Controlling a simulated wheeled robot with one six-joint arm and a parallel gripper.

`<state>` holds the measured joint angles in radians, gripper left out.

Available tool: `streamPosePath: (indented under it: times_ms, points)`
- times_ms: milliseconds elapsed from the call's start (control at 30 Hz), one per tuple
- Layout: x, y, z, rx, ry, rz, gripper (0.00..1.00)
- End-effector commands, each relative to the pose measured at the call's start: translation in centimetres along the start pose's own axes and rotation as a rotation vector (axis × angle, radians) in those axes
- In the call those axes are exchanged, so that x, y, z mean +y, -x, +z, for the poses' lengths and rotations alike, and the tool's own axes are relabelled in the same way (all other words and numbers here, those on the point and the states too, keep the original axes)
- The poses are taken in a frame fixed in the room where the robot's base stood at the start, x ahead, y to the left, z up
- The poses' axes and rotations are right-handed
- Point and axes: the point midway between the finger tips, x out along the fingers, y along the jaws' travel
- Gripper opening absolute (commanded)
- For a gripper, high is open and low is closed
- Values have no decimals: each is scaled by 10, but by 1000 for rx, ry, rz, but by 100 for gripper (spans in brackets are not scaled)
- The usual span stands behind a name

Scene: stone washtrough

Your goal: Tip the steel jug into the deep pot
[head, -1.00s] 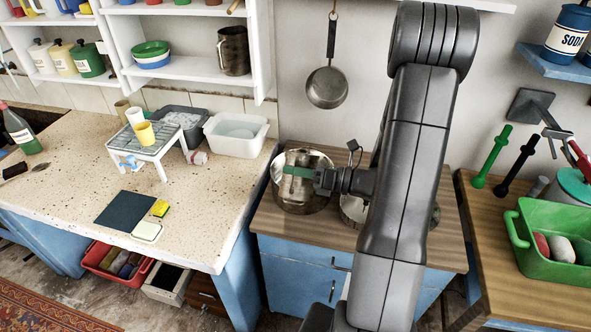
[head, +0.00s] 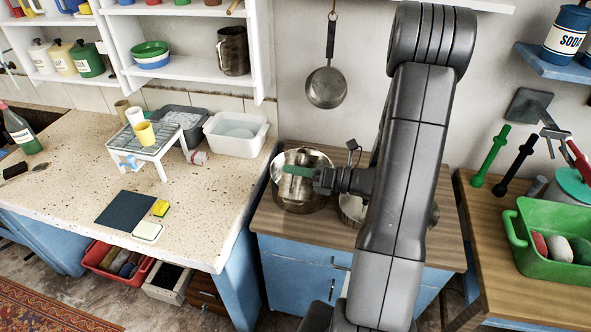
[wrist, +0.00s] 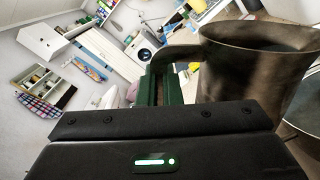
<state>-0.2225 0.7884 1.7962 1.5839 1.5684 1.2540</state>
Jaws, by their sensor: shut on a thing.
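The steel jug (head: 302,161) is tilted, with its mouth toward the left, over the deep pot (head: 303,207). The pot is a round steel vessel on the wooden worktop, and the jug covers much of its opening. My gripper (head: 298,171) has green fingers and is shut on the jug's handle. In the wrist view the jug (wrist: 262,75) fills the right side, dull and worn, with its handle running to the green fingers (wrist: 168,88). I cannot see the jug's contents or anything pouring.
Another steel vessel (head: 351,209) stands right of the pot, partly hidden by my arm. A white basin (head: 236,135) sits on the speckled counter at left. A pan (head: 327,87) hangs on the wall behind. A green tub (head: 548,250) is at right.

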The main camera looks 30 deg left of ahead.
Motion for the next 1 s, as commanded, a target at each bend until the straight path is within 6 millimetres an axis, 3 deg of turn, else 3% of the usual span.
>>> streamPosePath:
  times_ms: [1000]
  points:
    - [-2,0,6,-1,-49,1,0]
